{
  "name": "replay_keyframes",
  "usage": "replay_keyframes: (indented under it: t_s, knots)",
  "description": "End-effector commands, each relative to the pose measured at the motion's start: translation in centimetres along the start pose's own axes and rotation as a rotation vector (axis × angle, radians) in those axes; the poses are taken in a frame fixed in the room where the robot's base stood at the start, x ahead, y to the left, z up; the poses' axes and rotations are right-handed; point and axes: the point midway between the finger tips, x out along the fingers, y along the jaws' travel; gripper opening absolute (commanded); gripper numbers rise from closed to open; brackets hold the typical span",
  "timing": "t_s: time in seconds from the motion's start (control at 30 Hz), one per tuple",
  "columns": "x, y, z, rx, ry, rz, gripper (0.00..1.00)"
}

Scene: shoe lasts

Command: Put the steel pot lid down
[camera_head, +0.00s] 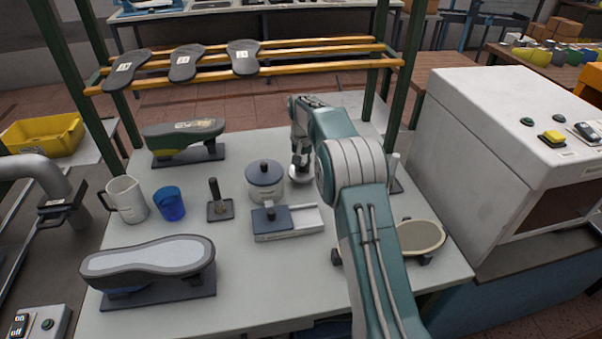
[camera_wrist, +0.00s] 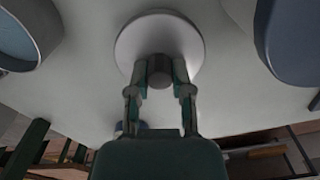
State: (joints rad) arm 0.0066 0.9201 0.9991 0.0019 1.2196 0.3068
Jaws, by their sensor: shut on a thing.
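The steel pot lid (camera_head: 300,174) is a small pale round disc over the back middle of the grey table, just right of a lidded pot. In the wrist view the lid (camera_wrist: 160,32) is seen broad, with a dark knob (camera_wrist: 160,72) at its near edge. My gripper (camera_head: 302,152) is above the lid; in the wrist view its fingers (camera_wrist: 160,82) are closed on both sides of the knob. I cannot tell whether the lid touches the table. My arm hides part of the table to the right of it.
The pot (camera_head: 265,184) with a dark blue lid stands close left of the steel lid. In front is a blue-and-grey block device (camera_head: 288,222). A blue cup (camera_head: 169,204), white mug (camera_head: 126,199) and shoe lasts are farther left. A shoe rack (camera_head: 330,48) spans behind.

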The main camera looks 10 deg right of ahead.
Motion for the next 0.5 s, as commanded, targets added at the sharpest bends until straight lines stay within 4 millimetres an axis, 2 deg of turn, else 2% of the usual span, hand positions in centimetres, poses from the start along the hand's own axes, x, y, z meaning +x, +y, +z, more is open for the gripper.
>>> replay_keyframes:
  t_s: [0.23,0.5]
  knots:
    - [3.3,-0.3,-0.1,0.001,-0.002,0.003,0.04]
    - [3.4,-0.3,-0.1,0.0,0.0,0.003,0.04]
